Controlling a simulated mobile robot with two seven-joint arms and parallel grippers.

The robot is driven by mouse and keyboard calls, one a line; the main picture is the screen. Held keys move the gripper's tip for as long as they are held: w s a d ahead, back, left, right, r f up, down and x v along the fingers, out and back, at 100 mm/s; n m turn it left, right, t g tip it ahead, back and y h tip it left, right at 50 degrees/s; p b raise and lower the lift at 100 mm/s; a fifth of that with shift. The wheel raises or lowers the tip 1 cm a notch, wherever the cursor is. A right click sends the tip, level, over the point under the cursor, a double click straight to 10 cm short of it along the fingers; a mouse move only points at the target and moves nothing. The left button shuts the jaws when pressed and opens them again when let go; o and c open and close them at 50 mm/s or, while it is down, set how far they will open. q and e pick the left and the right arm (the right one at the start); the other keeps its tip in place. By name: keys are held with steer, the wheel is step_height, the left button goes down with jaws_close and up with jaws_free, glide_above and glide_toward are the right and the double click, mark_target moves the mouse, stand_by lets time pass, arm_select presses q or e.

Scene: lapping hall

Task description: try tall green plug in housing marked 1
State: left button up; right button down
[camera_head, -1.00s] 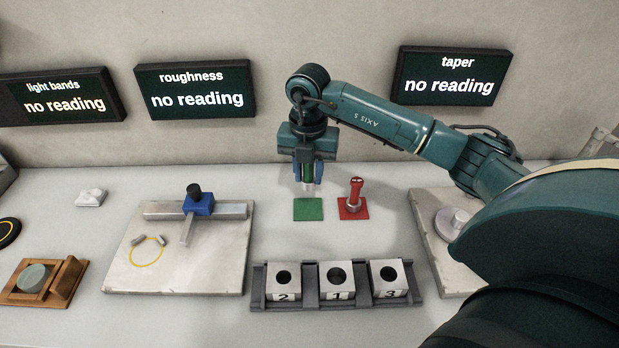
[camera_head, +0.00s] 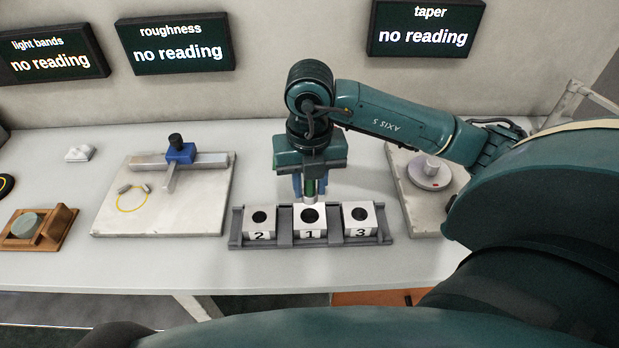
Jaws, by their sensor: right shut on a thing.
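My right gripper (camera_head: 311,188) points down and is shut on the green plug (camera_head: 310,186). Little of the plug shows between the blue fingers: some green and a pale metal lower end. This end stands at the far edge of the housing marked 1 (camera_head: 309,225), just behind its dark hole in the picture. The hole looks empty; I cannot tell how high the plug is above the top. The housing is the middle one in the grey rack (camera_head: 283,240). My left gripper is out of view.
Housing 2 (camera_head: 259,226) and housing 3 (camera_head: 361,224) flank it in the rack. A stone plate with a blue-headed gauge (camera_head: 180,152) is at left, another plate with a round metal piece (camera_head: 430,174) at right. The screens (camera_head: 426,29) say "no reading". The table's front strip is clear.

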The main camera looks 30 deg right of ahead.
mark_target(310, 204)
steer(key=shift+f+b, duration=0.5)
steer(key=shift+f, duration=0.4)
steer(key=shift+f+b, duration=0.5)
steer(key=shift+f, duration=0.15)
steer(key=shift+f+b, duration=0.65)
steer(key=shift+f, duration=0.15)
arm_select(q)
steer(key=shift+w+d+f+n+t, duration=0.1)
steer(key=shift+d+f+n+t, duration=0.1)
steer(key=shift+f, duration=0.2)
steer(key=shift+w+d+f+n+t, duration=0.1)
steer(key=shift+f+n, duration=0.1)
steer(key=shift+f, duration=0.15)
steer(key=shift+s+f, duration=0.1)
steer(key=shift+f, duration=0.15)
arm_select(e)
steer(key=shift+f, duration=0.1)
arm_select(q)
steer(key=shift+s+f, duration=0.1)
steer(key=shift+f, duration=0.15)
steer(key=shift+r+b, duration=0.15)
steer(key=shift+b, duration=0.15)
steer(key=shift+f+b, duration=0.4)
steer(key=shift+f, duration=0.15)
arm_select(e)
steer(key=shift+f, duration=0.5)
